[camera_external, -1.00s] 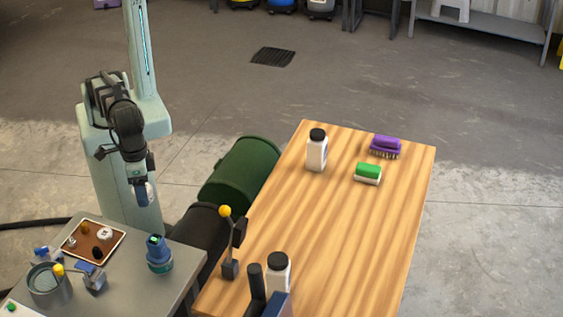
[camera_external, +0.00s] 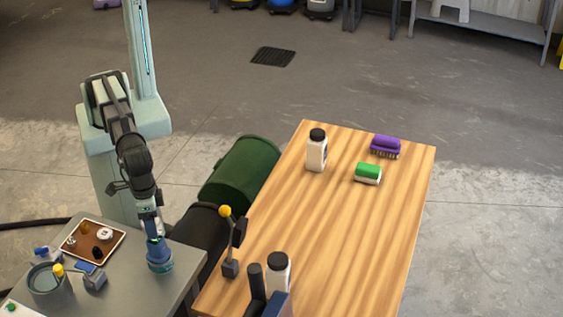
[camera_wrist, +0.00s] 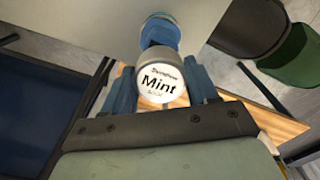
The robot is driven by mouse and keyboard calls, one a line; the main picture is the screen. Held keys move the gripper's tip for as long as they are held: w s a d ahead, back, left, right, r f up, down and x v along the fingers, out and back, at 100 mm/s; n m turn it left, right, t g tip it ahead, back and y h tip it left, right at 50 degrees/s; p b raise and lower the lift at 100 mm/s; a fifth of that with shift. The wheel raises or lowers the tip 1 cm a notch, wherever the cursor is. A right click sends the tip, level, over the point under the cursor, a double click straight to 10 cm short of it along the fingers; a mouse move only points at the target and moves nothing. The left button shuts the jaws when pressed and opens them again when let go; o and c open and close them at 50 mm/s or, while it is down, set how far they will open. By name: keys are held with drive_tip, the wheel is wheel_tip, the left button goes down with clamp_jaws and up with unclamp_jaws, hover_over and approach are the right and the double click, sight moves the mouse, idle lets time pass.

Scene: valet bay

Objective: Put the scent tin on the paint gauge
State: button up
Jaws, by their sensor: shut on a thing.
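The scent tin (camera_wrist: 163,88) is a grey round tin with a white lid reading "Mint". In the wrist view it sits between the two blue fingers of my gripper (camera_wrist: 162,92), which is shut on it. The blue paint gauge (camera_wrist: 160,30) shows beyond the tin in that view. In the external view the gauge's teal base (camera_external: 160,267) stands on the grey table, and my gripper (camera_external: 157,244) points down right at its upper part, hiding its display. I cannot make out the tin there, nor tell whether it touches the gauge.
The grey table (camera_external: 130,285) also holds a brown tray (camera_external: 75,243) of small items and a grey pot (camera_external: 47,288). A lever with a yellow knob (camera_external: 225,211) stands on the wooden table (camera_external: 330,220) to the right.

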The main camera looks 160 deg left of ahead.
drive_tip(key=shift+f, duration=1.6)
drive_tip(key=shift+f, duration=0.15)
drive_tip(key=o, duration=1.1)
wheel_tip(320, 180, up, 12)
drive_tip(key=shift+r, duration=0.15)
